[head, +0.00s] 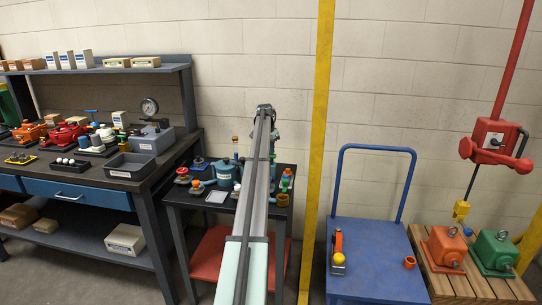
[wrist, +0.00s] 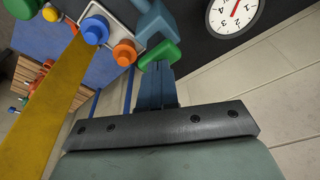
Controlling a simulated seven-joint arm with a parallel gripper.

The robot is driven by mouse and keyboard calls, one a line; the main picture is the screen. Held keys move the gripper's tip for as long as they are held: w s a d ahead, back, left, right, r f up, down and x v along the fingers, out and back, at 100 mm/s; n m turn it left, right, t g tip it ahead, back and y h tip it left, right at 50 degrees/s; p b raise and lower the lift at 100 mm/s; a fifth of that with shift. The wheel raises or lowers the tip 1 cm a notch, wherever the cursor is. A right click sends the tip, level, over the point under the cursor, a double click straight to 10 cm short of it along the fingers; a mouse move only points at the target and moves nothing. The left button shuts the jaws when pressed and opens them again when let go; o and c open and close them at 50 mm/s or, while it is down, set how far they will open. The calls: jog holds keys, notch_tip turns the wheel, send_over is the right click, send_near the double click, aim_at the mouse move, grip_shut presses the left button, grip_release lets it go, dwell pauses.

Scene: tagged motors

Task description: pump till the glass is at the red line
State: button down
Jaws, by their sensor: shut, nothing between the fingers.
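On the small dark table, a teal pot-shaped unit (head: 225,173) stands left of my arm, with a small upright piece (head: 236,142) behind it that may be the glass. It is too small to read a level or red line on it. The wrist view shows green blocks (wrist: 160,53), a blue knob (wrist: 95,31), an orange knob (wrist: 124,52) and a white dial (wrist: 235,10) with a red needle. My gripper (wrist: 157,68) is shut and empty, its tips close to the green blocks; touching or apart, I cannot tell. In the head view my arm hides the table's middle.
A yellow post (head: 318,150) stands right of the small table. Beyond it are a blue cart (head: 370,245) and a wooden pallet (head: 465,288) with orange and green motors. A workbench (head: 100,172) crowded with parts stands left.

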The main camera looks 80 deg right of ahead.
jog(key=shift+f, duration=1.15)
jog(key=shift+r, duration=1.65)
jog(key=shift+f, duration=0.15)
jog(key=shift+f, duration=1.55)
jog(key=shift+r, duration=1.65)
